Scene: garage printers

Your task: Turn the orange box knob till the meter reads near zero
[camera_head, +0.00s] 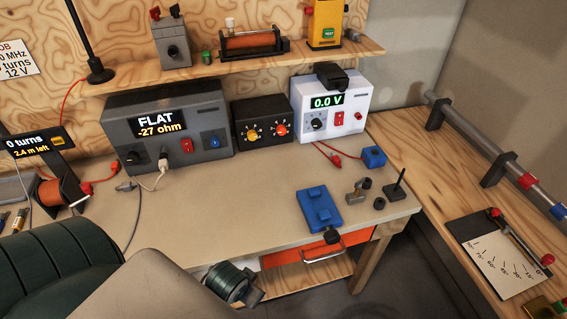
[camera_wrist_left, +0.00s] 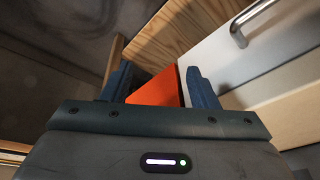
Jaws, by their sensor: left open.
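I cannot tell which one is the named knob. To its left, a grey meter (camera_head: 165,128) reads "FLAT -27 ohm". To its right, a white unit (camera_head: 332,104) reads 0.0 V. My left arm enters low in the head view, with its wrist below the bench front; the fingertips cannot be made out there. In the left wrist view my left gripper (camera_wrist_left: 160,88) is open, with an orange surface beyond its fingers and no knob visible between them. My right gripper is not in view.
A blue fixture (camera_head: 318,209) and small dark parts stand on the right of the bench. An orange drawer (camera_head: 306,270) with a metal handle is below. A shelf (camera_head: 235,62) overhangs the instruments. The bench middle is mostly clear; cables run at its left.

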